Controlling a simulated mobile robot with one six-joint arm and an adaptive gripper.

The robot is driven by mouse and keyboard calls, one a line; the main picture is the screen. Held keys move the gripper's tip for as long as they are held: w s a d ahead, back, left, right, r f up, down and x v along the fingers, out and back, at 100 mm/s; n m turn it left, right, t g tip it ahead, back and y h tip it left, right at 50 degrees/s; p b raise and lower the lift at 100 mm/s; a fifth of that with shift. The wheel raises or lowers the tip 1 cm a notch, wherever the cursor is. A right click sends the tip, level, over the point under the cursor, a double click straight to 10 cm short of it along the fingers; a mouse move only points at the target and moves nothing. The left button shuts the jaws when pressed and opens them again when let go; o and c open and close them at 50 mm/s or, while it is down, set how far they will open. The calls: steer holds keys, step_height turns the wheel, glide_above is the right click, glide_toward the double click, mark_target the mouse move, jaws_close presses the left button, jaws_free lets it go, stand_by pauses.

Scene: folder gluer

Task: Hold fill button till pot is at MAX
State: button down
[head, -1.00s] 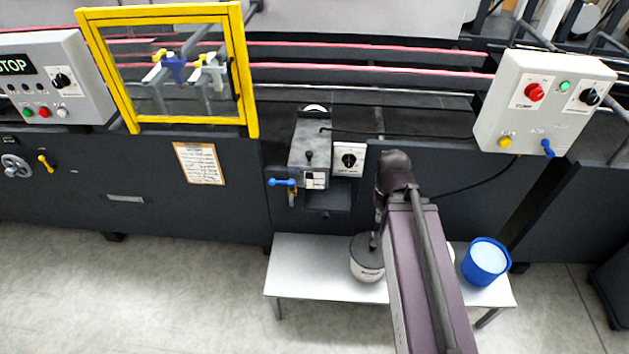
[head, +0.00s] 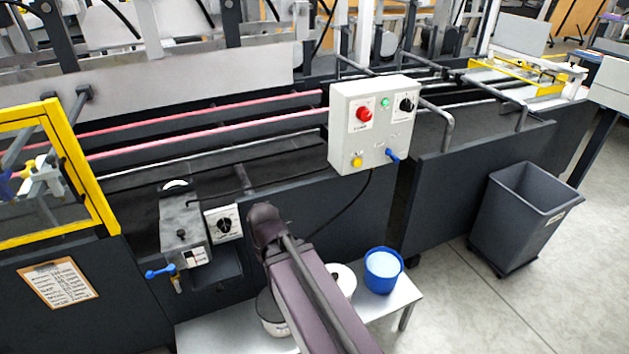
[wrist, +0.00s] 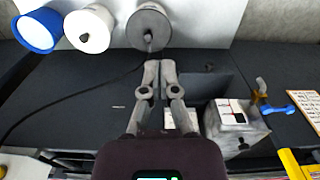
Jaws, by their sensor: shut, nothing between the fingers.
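The grey metal glue pot (head: 184,230) is mounted on the front of the machine, with a blue-handled valve (head: 161,271) and a small black-and-white panel on its front. In the wrist view the pot (wrist: 238,140) is at the lower right; its fill level cannot be read. The control box (head: 374,125) carries a red button (head: 364,114), a green button (head: 385,102), a black knob, a yellow button (head: 356,160) and a blue lever. Labels are too small to read, so the fill button is uncertain. My gripper (wrist: 159,66) is shut and empty, apart from the pot; my arm hides it in the head view.
A low white bench (head: 401,297) below holds a blue bucket (head: 384,270) and white tubs, partly hidden by my arm. A dial plate (head: 224,223) is beside the pot. A yellow guard frame (head: 82,165) is at left; a grey bin (head: 525,215) stands right, with open floor around it.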

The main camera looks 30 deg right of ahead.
mark_target(359, 166)
steer(key=w+d+r+m+t+y, duration=0.1)
steer(key=w+d+m+t, duration=0.1)
steer(key=w+d, duration=0.55)
steer(key=w+d+m+t, duration=0.2)
steer(key=w+d, duration=0.3)
steer(key=d, duration=0.6)
steer(key=d+r+m+t+h, duration=0.1)
steer(key=d+m+t, duration=0.1)
steer(key=d, duration=1.1)
steer(key=w+d+r+m+t+h, duration=0.1)
steer(key=d+r+m+t, duration=0.1)
steer(key=d, duration=1.1)
steer(key=shift+w+r+m+t+b, duration=0.3)
steer(key=shift+m+t+b, duration=0.1)
steer(key=shift+m, duration=0.2)
steer(key=shift+w+d, duration=0.15)
steer(key=shift+w, duration=4.2)
steer(key=shift+w, duration=0.95)
